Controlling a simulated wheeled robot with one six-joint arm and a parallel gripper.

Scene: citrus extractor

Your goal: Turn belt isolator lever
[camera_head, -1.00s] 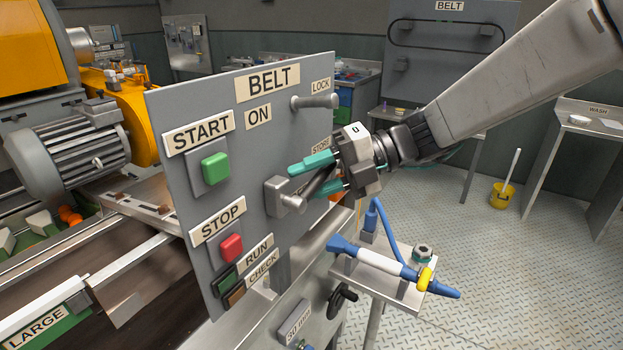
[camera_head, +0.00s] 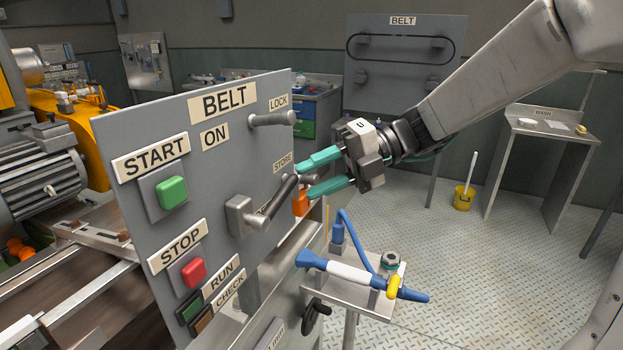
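The grey BELT panel (camera_head: 225,150) stands upright at centre left, with ON, LOCK and STORE labels. The isolator lever (camera_head: 277,203) sits low on its right side, on a grey block; its dark handle slants up and right, toward the STORE label. My gripper (camera_head: 304,178) is open, its two teal fingers pointing left toward the panel. The fingertips are near the upper end of the handle, one above and one below it in the picture. I cannot tell whether they touch it. A metal peg (camera_head: 272,118) sticks out below the LOCK label.
Green START (camera_head: 172,192) and red STOP (camera_head: 194,270) buttons are on the panel's left part. An orange item (camera_head: 300,203) shows below my fingers. A small stand (camera_head: 340,291) with a blue-and-white tool is below right. Open floor lies to the right.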

